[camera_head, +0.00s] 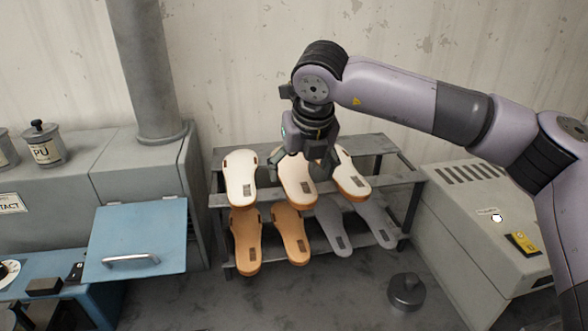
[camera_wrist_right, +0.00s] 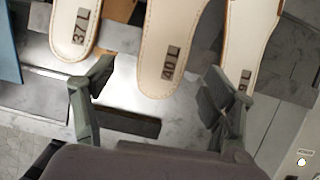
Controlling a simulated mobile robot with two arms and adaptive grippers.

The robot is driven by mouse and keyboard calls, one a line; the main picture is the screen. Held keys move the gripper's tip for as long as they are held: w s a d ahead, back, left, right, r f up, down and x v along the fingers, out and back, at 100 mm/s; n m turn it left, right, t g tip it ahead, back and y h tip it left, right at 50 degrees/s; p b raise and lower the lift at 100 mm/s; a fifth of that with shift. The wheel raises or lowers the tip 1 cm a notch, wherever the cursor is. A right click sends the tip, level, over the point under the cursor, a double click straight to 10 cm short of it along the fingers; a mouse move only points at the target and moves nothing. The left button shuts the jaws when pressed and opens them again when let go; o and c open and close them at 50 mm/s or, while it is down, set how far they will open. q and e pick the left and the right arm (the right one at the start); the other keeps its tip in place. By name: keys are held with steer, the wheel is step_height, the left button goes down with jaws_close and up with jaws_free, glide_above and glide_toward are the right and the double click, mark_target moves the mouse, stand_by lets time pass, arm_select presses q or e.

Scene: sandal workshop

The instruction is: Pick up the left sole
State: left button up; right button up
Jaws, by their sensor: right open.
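Three cream soles lie on the top shelf of a grey rack: a left one (camera_head: 240,180), a middle one (camera_head: 297,185) and a right one (camera_head: 350,178). In the right wrist view the left one (camera_wrist_right: 70,25) reads 37L and the middle one (camera_wrist_right: 165,50) reads 40L. The right one's label (camera_wrist_right: 244,80) is partly covered by a finger. My right gripper (camera_head: 306,155) is open over the back part of the middle sole. In the wrist view its fingers (camera_wrist_right: 160,78) stand apart on both sides of that sole's end. I cannot tell whether they touch it. My left gripper is not in view.
The lower shelf holds two tan soles (camera_head: 290,235) and two grey soles (camera_head: 333,224). A blue panel with a handle (camera_head: 135,235) stands left of the rack (camera_head: 400,175). A grey machine (camera_head: 475,235) stands at right. A dark round weight (camera_head: 406,291) is on the floor.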

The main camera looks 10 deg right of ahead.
mark_target(300, 186)
steer(key=p+x, duration=0.1)
steer(key=x, duration=0.1)
steer(key=p+x, duration=0.2)
steer(key=shift+d, duration=0.25)
steer(key=shift+w+f, duration=0.3)
steer(key=shift+f, duration=0.2)
steer(key=shift+s+r, duration=0.1)
steer(key=shift+c, duration=0.8)
steer(key=c, duration=1.1)
steer(key=shift+r, duration=0.1)
